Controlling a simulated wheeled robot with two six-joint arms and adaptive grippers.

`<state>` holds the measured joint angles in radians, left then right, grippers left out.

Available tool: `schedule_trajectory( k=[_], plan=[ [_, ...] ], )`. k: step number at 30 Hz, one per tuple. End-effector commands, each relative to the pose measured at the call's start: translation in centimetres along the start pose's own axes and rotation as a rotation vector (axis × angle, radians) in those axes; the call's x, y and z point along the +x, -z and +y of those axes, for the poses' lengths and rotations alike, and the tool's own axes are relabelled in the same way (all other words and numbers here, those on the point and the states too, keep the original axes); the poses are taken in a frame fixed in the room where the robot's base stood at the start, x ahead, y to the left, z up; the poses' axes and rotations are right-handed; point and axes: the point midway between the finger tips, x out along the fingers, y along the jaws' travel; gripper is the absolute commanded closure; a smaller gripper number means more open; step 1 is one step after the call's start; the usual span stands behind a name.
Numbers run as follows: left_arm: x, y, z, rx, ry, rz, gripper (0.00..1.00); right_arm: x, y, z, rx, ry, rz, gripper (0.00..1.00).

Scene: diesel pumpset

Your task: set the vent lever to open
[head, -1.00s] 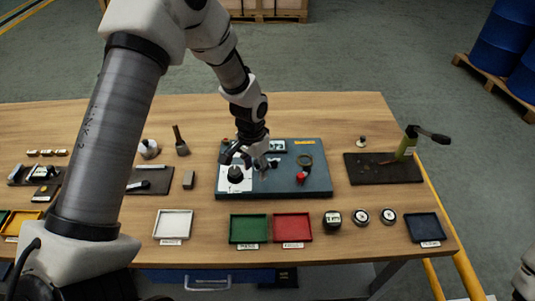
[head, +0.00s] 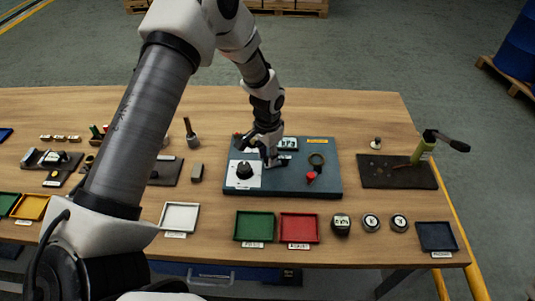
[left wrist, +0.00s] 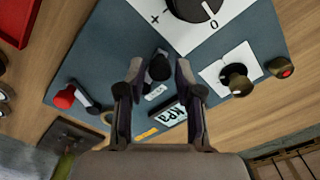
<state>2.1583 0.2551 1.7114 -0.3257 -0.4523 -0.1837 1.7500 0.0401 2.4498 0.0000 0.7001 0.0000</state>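The blue-grey panel (head: 285,187) lies on the wooden table. A small black-tipped lever (left wrist: 158,68) stands on it, with a small white label beside it; I cannot read whether this is the vent lever. My left gripper (head: 268,160) is low over the middle of the panel. In the left wrist view its fingers (left wrist: 159,70) are open on either side of the black tip, with gaps showing. A red-tipped lever (head: 311,177) is on the panel's right part; it also shows in the left wrist view (left wrist: 64,98). My right gripper is out of view.
A black dial (head: 244,171) on a white plate and a kPa display (left wrist: 171,115) are close to my left gripper. A brass knob (left wrist: 237,80) is also on the panel. A green tray (head: 254,227) and a red tray (head: 299,228) lie in front.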

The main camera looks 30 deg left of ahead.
Motion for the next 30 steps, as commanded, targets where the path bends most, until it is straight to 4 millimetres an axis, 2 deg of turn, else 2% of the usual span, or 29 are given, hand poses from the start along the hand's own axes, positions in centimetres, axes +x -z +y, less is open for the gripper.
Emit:
schedule_trajectory(
  k=[1,2,17,30],
  plan=[
    [0.0,0.0,0.0,0.0,0.0,0.0,0.93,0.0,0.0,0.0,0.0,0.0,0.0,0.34],
    [0.0,0.0,0.0,0.0,0.0,0.0,1.0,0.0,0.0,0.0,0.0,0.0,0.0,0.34],
    [0.0,-0.2,0.3,-0.056,-0.001,-0.002,1.0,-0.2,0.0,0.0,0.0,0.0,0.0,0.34],
    [-0.1,-0.6,2.1,-0.374,0.0,-0.002,1.0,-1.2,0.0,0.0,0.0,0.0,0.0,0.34]
  ],
)
